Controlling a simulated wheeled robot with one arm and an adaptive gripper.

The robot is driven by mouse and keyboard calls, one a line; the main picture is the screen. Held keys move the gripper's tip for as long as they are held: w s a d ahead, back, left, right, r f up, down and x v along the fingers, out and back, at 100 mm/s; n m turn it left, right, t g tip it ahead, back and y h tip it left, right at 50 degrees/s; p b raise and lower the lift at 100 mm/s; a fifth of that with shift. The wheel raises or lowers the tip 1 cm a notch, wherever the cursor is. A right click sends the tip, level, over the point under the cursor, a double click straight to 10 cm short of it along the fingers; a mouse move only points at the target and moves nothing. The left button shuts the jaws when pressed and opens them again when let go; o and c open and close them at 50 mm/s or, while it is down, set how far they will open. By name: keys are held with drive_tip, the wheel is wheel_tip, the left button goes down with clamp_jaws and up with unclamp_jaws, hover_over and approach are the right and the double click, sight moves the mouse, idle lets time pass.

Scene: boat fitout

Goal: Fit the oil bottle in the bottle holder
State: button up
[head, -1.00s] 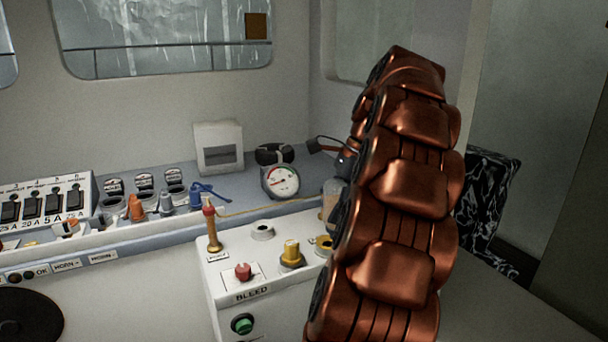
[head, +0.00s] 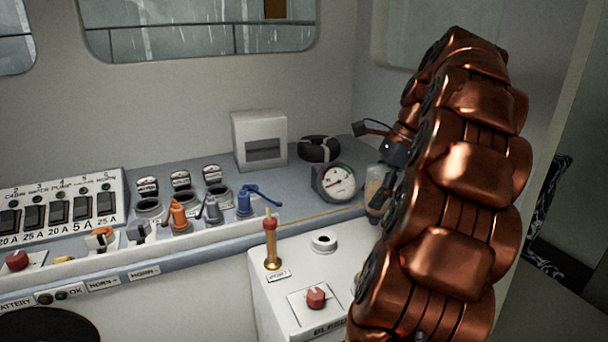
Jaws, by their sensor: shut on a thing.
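A clear bottle with tan contents (head: 374,184), which looks like the oil bottle, stands out at the left edge of my copper-coloured arm. My gripper (head: 379,203) is dark and mostly hidden behind the arm; it is shut on this bottle. The bottle looks about upright, to the right of the round gauge. Its lower end is partly covered, so I cannot tell whether it touches the shelf. I cannot tell which fitting is the bottle holder; it may be hidden behind my arm.
The gauge (head: 338,182), a black coil (head: 318,149) and a white slotted box (head: 259,140) stand on the grey-blue shelf. The white console in front bears a red-and-brass lever (head: 270,243), a white ring (head: 324,241) and a red knob (head: 315,297). Switches and coloured levers line the left.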

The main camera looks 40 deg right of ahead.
drive_tip(key=w+a+r+n+p, duration=0.1)
drive_tip(key=w+a+p, duration=0.2)
drive_tip(key=w+a, duration=0.4)
drive_tip(key=shift+a+r, duration=0.35)
drive_tip(key=shift+a, duration=0.5)
drive_tip(key=shift+f, duration=0.2)
drive_tip(key=shift+f+b, duration=1.35)
drive_tip(key=shift+f, duration=0.35)
drive_tip(key=shift+f+b, duration=0.35)
drive_tip(key=shift+f, duration=1.15)
drive_tip(key=shift+f, duration=0.1)
drive_tip(key=o, duration=1.6)
